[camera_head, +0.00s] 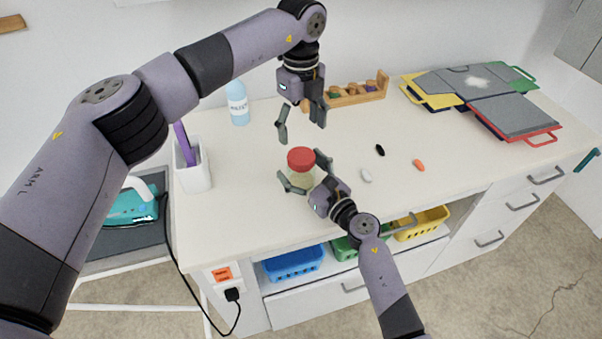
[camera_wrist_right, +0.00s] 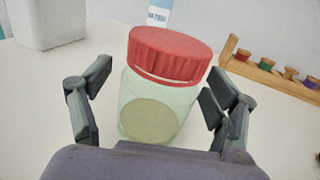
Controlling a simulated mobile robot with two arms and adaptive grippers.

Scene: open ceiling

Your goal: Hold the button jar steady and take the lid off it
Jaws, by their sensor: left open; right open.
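The button jar (camera_head: 303,179) stands upright on the white table, a clear jar with pale contents in its lower part. Its red lid (camera_head: 301,159) sits on top. In the right wrist view the jar (camera_wrist_right: 155,108) and the ribbed red lid (camera_wrist_right: 168,54) are close and central. My right gripper (camera_head: 304,175) is open, its fingers on either side of the jar body with visible gaps in the right wrist view (camera_wrist_right: 158,112). My left gripper (camera_head: 301,132) is open and empty, above the lid and apart from it.
A white holder (camera_head: 193,172) with a purple item stands left. A bottle (camera_head: 238,104) and a wooden rack (camera_head: 350,95) of spools stand behind. Small black (camera_head: 380,150), white (camera_head: 366,175) and orange (camera_head: 419,165) pieces lie right of the jar. Coloured boards (camera_head: 512,116) occupy the back right.

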